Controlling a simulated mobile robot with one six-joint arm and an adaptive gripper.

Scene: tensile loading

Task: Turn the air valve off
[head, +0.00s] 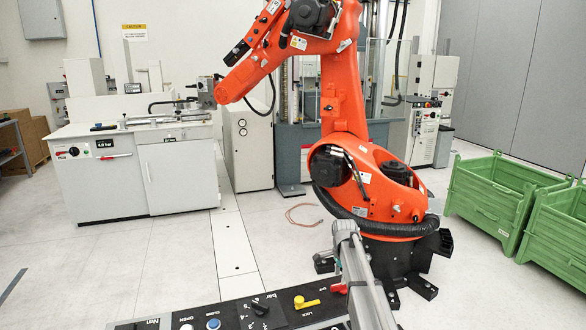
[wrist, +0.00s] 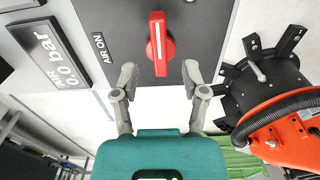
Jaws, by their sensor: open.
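The air valve's red lever (wrist: 159,45) is on a dark grey panel (wrist: 105,18) in the wrist view, pointing up and down the picture next to the words AIR ON. My gripper (wrist: 159,73) is open. Its grey fingertips stand left and right of the lever's lower end, with gaps on both sides. A gauge plate (wrist: 48,52) reading 0.0 bar is left of the panel. In the head view, a red handle (head: 338,288), apparently the same lever, shows at the right of the front console, partly hidden by a grey arm part. My fingertips cannot be made out there.
The front console (head: 235,314) also carries a yellow lever (head: 306,302) and a blue button (head: 213,324). An orange robot arm (head: 340,110) stands close behind it. Green crates (head: 495,192) are at the right and a white cabinet (head: 180,178) at the left.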

